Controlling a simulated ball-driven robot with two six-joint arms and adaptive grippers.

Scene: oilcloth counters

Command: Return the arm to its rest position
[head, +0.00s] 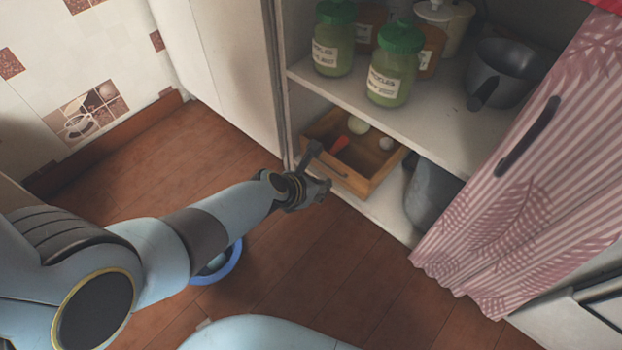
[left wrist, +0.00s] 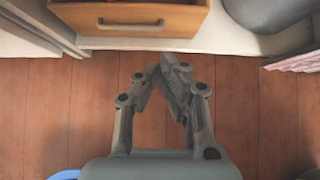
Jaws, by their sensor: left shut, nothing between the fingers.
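My left arm reaches in from the left of the head view, with its left gripper (head: 318,172) in front of the open cupboard. In the left wrist view the left gripper (left wrist: 163,68) has its fingertips together with nothing between them. It is in front of a wooden drawer box (left wrist: 128,20) and apart from it, above the brown floor. In the head view the wooden box (head: 377,181) stands on the cupboard's lower shelf, holding an orange item and pale round items. My right gripper is not in view.
Green-lidded jars (head: 392,66) and a grey pot (head: 503,70) stand on the upper shelf (head: 420,118). A striped curtain (head: 530,170) hangs at the right. A grey vessel (head: 432,192) is beside the box. A blue-rimmed bowl (head: 232,264) is on the floor below my arm.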

